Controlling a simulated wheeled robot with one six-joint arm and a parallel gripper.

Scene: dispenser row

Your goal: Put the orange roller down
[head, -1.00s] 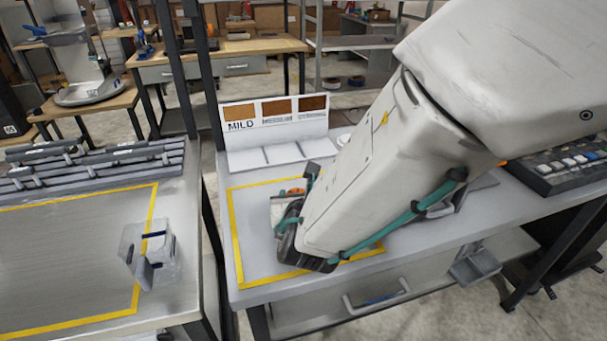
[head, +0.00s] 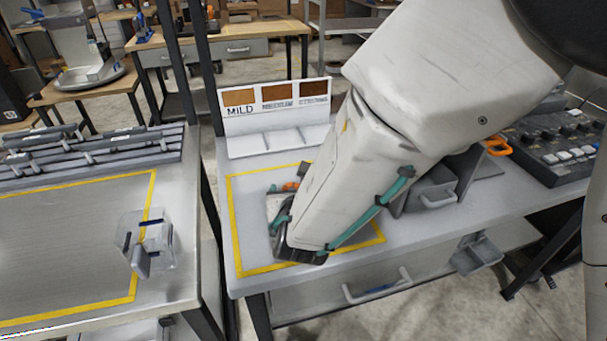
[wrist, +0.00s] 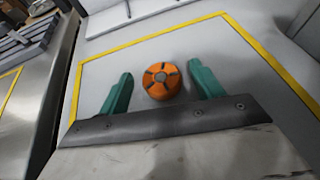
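The orange roller (wrist: 161,82) shows in the wrist view with its round, dark-slotted end facing the camera. It appears to stand upright on the grey table inside the yellow outline. My gripper (wrist: 158,70) is open, with one green finger on each side of the roller and a visible gap on both sides. In the head view only a small orange part of the roller (head: 291,186) shows beyond my gripper (head: 274,210); my arm hides much of that area.
A sign stand (head: 275,115) marked MILD, MEDIUM and STRONG stands behind the yellow outline (head: 232,230). A clear container (head: 148,240) is on the left table. A grey box (head: 432,190) and a button panel (head: 555,140) are to the right.

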